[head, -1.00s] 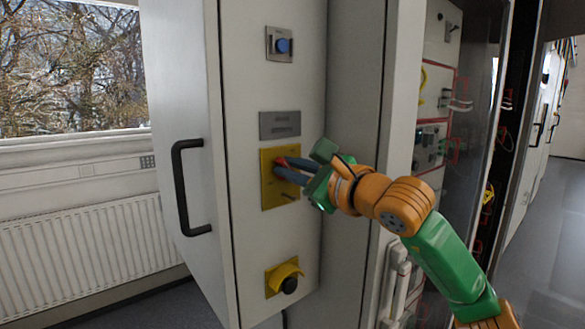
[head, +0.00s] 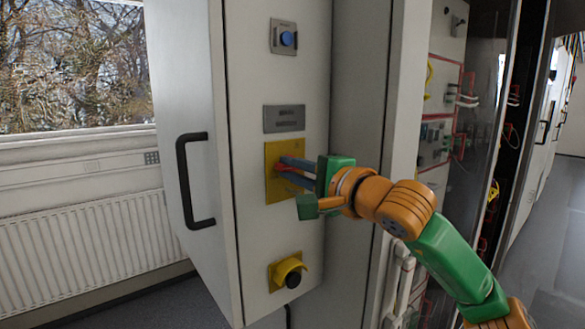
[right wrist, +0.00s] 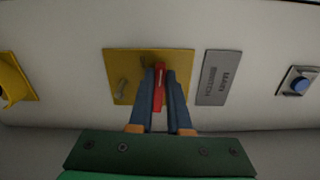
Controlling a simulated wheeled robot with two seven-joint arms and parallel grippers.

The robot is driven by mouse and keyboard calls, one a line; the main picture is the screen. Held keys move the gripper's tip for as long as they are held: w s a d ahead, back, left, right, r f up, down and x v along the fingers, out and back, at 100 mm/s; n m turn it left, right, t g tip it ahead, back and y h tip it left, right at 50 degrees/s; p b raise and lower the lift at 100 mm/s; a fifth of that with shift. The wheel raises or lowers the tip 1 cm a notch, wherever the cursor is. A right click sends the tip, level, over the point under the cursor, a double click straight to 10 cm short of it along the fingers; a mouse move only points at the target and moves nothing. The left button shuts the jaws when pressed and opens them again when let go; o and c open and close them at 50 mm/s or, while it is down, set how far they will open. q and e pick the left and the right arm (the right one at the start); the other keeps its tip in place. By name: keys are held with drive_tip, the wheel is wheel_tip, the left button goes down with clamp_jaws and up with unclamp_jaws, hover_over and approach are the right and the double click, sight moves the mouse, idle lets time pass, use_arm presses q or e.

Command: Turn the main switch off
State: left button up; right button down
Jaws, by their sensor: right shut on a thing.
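The main switch is a red handle (right wrist: 159,88) on a yellow plate (head: 271,187) on the narrow side of the light grey cabinet. The plate also shows in the right wrist view (right wrist: 120,67). My right gripper (head: 282,167) has reached the plate from the right, and its fingers are shut on the red handle. In the right wrist view the fingers (right wrist: 160,80) stand on either side of the handle. The fingers hide part of the handle. A grey label (right wrist: 218,78) reading "main switch" sits beside the plate. My left gripper is not in view.
A blue button (head: 287,39) sits above the label plate. A black door handle (head: 190,180) sticks out at left. An open rack with wiring (head: 455,100) stands right of my arm.

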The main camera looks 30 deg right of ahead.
drive_tip(key=shift+n, duration=0.6)
drive_tip(key=c, duration=0.9)
unclamp_jaws()
drive_tip(key=shift+f, duration=0.1)
drive_tip(key=shift+o, duration=0.2)
drive_tip(key=s+b, duration=0.3)
drive_tip(key=s, duration=0.4)
drive_tip(key=shift+d, duration=0.3)
